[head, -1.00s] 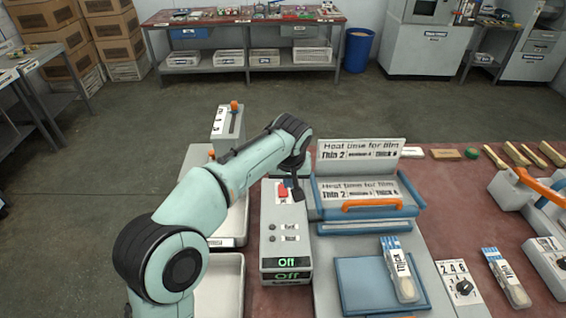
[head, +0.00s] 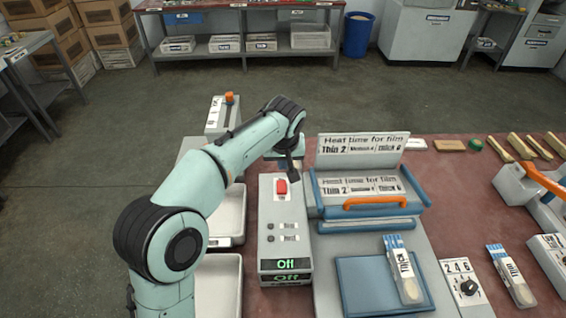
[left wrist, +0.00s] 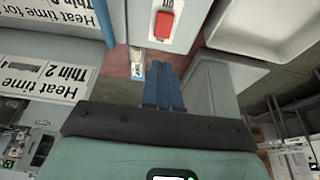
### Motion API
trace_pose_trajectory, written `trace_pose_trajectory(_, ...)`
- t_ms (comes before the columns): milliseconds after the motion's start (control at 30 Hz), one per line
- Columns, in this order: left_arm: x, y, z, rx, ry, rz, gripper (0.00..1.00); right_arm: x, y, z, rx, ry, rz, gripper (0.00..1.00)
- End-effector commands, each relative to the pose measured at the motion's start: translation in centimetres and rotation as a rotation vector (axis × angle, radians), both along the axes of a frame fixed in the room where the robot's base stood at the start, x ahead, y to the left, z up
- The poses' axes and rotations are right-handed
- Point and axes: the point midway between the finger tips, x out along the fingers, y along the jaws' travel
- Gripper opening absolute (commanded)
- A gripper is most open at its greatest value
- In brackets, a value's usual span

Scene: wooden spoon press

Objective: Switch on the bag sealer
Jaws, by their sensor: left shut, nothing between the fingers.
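The bag sealer (head: 368,225) is blue and grey with an orange handle bar (head: 373,201). Left of it stands a grey control box (head: 284,240) with a red switch (head: 281,187), two small buttons and a green display (head: 286,264) reading "Off". My left gripper (head: 294,176) is shut and empty, just behind the red switch and apart from it in the head view. In the left wrist view its blue fingers (left wrist: 164,82) are together, and the red switch (left wrist: 164,23) shows beyond them. My right gripper is in neither view.
A "Thick" packet (head: 404,272) lies on a blue pad (head: 355,295) in front of the sealer. A film-time sign (head: 360,152) stands behind it. White trays (head: 232,215) lie left of the box. A dial box (head: 463,287) sits to the right.

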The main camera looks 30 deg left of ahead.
Motion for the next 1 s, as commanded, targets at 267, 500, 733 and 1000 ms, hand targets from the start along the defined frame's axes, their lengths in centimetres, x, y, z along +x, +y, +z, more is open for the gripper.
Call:
trace_pose_trajectory(267, 1.7, 1.2, -6.0, 0.002, 0.006, 0.001, 0.0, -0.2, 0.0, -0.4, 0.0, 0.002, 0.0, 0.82)
trace_pose_trajectory(500, 2.4, 1.5, -9.4, -0.001, 0.003, 0.0, 0.0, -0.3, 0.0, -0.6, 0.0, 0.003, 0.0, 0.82)
trace_pose_trajectory(733, 2.6, 1.6, -10.4, -0.001, 0.001, 0.0, 0.0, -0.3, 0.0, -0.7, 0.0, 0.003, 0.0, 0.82)
trace_pose_trajectory(1000, 2.6, 1.6, -10.4, -0.001, 0.001, 0.0, 0.0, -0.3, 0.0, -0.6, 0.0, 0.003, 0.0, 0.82)
